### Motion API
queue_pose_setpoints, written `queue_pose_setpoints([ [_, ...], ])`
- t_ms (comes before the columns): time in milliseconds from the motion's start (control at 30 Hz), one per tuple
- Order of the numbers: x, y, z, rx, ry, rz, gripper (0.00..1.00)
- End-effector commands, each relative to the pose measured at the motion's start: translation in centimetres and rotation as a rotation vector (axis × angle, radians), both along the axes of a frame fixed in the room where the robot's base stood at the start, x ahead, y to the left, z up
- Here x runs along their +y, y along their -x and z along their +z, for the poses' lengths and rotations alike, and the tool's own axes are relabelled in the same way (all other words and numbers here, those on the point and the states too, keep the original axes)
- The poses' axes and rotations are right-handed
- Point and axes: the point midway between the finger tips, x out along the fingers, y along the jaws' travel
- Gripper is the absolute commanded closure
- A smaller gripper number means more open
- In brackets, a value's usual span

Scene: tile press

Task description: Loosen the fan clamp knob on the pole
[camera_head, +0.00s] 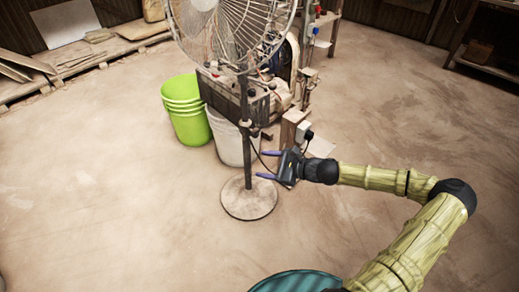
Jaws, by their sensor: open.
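A standing fan (222,30) with a wire cage rises in the upper middle of the head view on a thin dark pole (247,165). The pole stands on a round, dusty base (248,204). My gripper (259,165) is open, with its two bluish fingers pointing left toward the pole, lower in the picture than the collar.
Stacked green buckets (187,108) and a white bucket (231,140) stand behind the pole. Machinery (285,75) and a wooden block with a socket box (303,130) are close behind my gripper, with a cable nearby. The floor left and front is clear.

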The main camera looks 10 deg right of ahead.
Motion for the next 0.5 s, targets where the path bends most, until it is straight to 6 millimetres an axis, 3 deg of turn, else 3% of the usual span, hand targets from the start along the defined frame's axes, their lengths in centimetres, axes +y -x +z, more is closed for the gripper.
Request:
queue_pose_setpoints([
  [33,-1.7,-0.8,-2.0,0.0,-0.062,-0.064,0.4],
  [300,-10.0,-3.4,-3.6,-0.009,-0.331,-0.32,0.4],
  [500,-11.7,-3.6,-3.2,-0.012,-0.377,-0.363,0.4],
])
